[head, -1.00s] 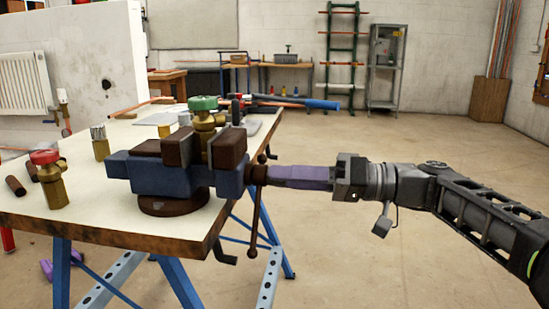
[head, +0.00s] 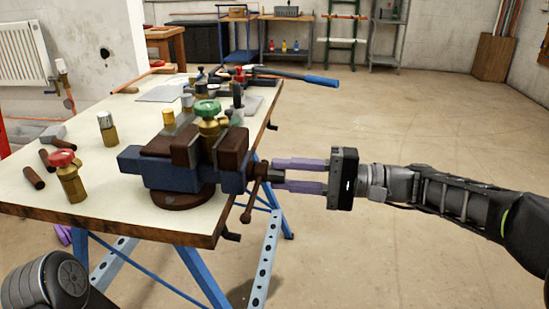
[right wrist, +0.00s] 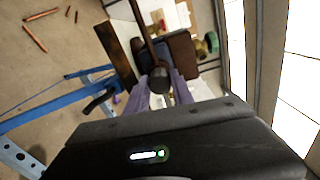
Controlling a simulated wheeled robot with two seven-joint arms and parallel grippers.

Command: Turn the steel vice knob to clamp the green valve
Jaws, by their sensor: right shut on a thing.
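The blue and brown bench vice (head: 165,176) is on the near right corner of the workbench. The green-topped valve (head: 208,108) stands upright at its jaws; I cannot tell how tightly they press on its brass body. The dark vice knob (head: 259,172), with a thin crossbar, is at the right end of the screw. My right gripper (head: 272,175) is shut on the knob, one purple finger above and one below. In the right wrist view the fingers flank the knob (right wrist: 160,78).
A red-topped valve (head: 67,177), short brown rods (head: 34,177) and a brass fitting (head: 107,130) stand or lie left of the vice. Floor to the right is clear.

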